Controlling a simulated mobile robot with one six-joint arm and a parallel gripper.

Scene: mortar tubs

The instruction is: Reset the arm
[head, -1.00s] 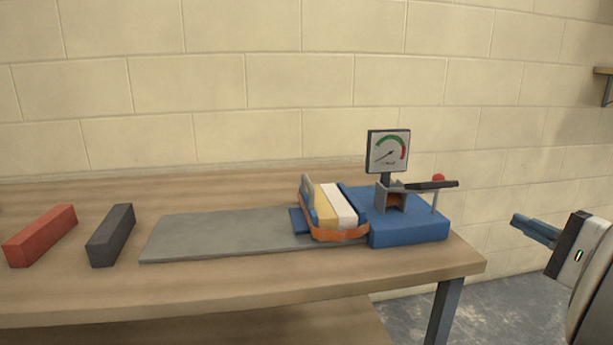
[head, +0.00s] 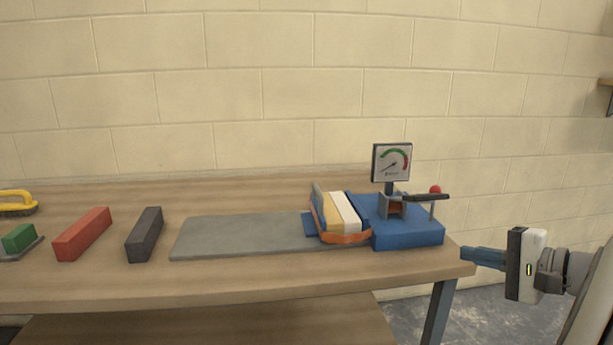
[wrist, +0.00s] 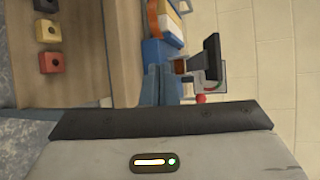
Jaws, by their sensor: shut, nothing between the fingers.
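My gripper (head: 466,256) is at the right in the head view, just off the right end of the workbench (head: 300,285). Its blue fingers point left, towards the bench end, and are shut with nothing between them. In the wrist view the shut fingers (wrist: 158,86) show above the gripper body, with the bench and the blue clamp device beyond them. My arm reaches in from the right edge of the head view.
The blue device (head: 408,235) with a dial gauge (head: 391,162) and black lever (head: 425,197) stands at the bench's right end. Strapped blocks (head: 338,217) sit beside it on a grey plate (head: 240,236). Red (head: 82,234) and dark (head: 145,234) bars lie left.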

